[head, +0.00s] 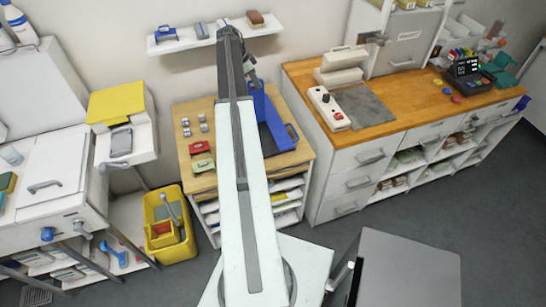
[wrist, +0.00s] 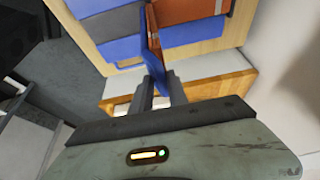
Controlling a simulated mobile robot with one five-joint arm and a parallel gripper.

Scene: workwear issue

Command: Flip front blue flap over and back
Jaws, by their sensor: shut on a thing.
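In the wrist view my gripper (wrist: 160,88) is shut on a thin blue flap (wrist: 153,62), which stands edge-on between its two fingers. Left of the flap lie blue and dark grey panels (wrist: 112,22). Right of it is a rust-brown panel (wrist: 185,12) with blue strips (wrist: 195,32). These panels lie on a pale wooden board. In the head view my arm reaches over a small wood-topped cabinet, and a blue piece with a raised side (head: 270,112) shows right of the arm. The fingertips are hidden there.
The cabinet's wooden top (head: 185,150) also holds red and green items (head: 202,157) at left. A wall shelf (head: 190,38) is behind. A wood-topped counter (head: 400,115) stands to the right, and a yellow bucket (head: 170,230) is on the floor at left.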

